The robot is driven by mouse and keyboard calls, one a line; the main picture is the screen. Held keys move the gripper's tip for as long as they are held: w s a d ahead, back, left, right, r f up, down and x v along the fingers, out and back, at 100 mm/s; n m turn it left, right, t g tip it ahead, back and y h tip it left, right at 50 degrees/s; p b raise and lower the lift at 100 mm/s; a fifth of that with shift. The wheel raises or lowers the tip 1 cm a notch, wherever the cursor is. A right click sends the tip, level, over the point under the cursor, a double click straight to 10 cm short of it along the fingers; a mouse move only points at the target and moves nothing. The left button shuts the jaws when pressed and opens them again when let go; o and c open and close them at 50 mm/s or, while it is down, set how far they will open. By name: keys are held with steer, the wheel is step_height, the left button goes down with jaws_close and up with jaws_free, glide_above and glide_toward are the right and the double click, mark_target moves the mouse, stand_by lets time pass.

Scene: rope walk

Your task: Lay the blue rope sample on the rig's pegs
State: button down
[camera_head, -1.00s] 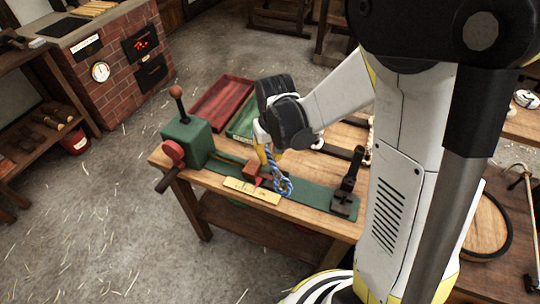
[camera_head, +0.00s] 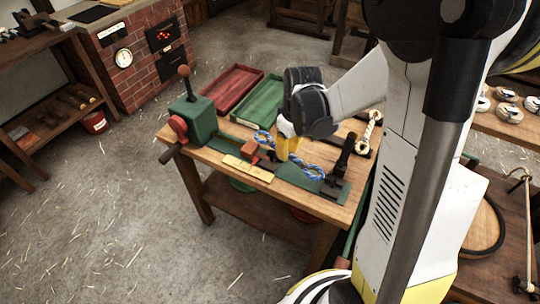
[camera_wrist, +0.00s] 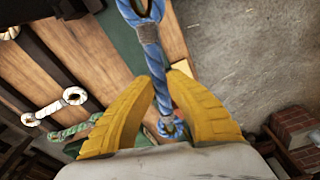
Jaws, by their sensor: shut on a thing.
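My gripper (camera_head: 288,150) has its yellow fingers shut on the middle of the blue rope sample (camera_head: 310,170). The rope has a loop at each end and runs slantwise along the rig's length. In the wrist view the rope (camera_wrist: 152,62) passes between the fingertips (camera_wrist: 160,85), one loop on either side. The rig (camera_head: 298,178) is a green bed on the wooden bench, with a green block (camera_head: 196,118) at its left, a red block (camera_head: 250,149) nearer the middle and a black upright (camera_head: 343,160) at its right. I cannot tell whether either loop touches a peg.
A red tray (camera_head: 232,88) and a green tray (camera_head: 260,100) lie at the bench's back. A white rope (camera_head: 370,130) lies behind the rig at the right; a green rope (camera_wrist: 75,131) shows beside it in the wrist view. A brass-coloured plate (camera_head: 247,168) lies at the front.

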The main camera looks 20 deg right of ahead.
steer(key=s+d+n, duration=0.2)
steer(key=d+n, duration=0.1)
steer(key=d, duration=0.2)
steer(key=shift+w+f+b, duration=0.15)
steer(key=shift+f+b, duration=1.65)
steer(key=shift+f, duration=0.25)
steer(key=shift+w+f+b, duration=0.1)
steer(key=shift+f+b, duration=1.7)
steer(key=shift+f, duration=0.25)
steer(key=shift+f+b, duration=0.35)
steer(key=shift+f, duration=0.05)
steer(key=c, duration=1.4)
jaws_free()
steer(key=shift+r, duration=0.1)
step_height(320, 180, up, 7)
steer(key=p, duration=0.5)
